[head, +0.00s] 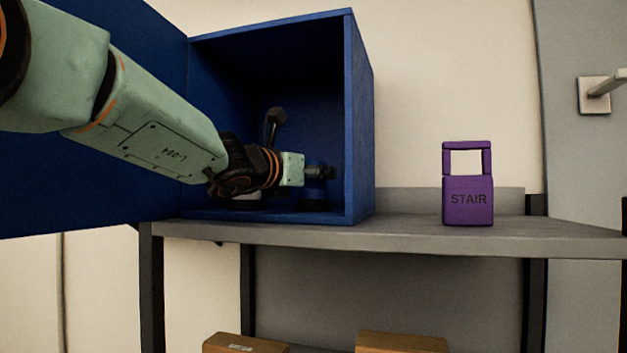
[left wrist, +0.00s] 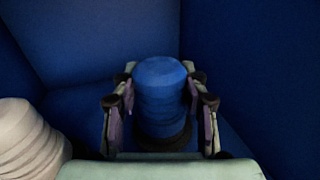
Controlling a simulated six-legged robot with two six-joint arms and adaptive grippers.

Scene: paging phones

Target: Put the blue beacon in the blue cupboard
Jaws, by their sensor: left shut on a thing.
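The blue cupboard (head: 360,130) stands on a grey shelf, with its door open to the left. My left arm reaches in, and my left gripper (head: 322,173) is inside the cupboard near its right wall. The gripper is shut on the blue beacon (left wrist: 160,98), a ribbed blue cylinder with a dark base, upright between the fingers in the left wrist view. In the head view the beacon (head: 315,193) is dark and partly hidden by the gripper; it appears at the cupboard floor, but I cannot tell whether it touches. My right gripper is not in view.
A pale ribbed object (left wrist: 28,140) stands in the cupboard to the left of the beacon. A dark hooked object (head: 273,122) shows behind my wrist. A purple STAIR block with a handle (head: 468,200) stands on the shelf (head: 400,235). Brown boxes (head: 400,343) sit below.

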